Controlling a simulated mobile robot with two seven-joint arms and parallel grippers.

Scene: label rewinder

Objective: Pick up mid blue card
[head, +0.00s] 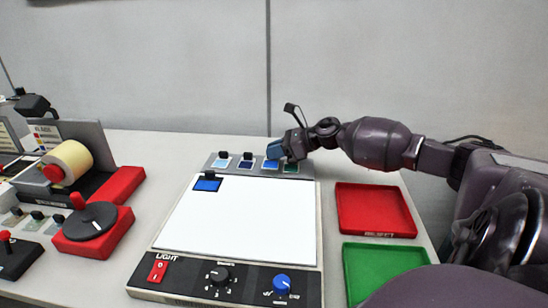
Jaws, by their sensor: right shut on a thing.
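The mid blue card (274,151) is at the back strip of the light box. My right gripper (283,149) reaches in from the right and is shut on this card, just above a blue patch (271,164) on the strip. The fingers hide part of the card, and I cannot tell whether it is clear of the strip. Another blue card (207,184) with a black knob lies at the back left of the white light panel (232,220). My left gripper is out of view.
Light blue (222,163), navy (246,164) and green (291,168) pieces sit along the strip. The label rewinder (88,170) stands at the left. The panel's middle is clear.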

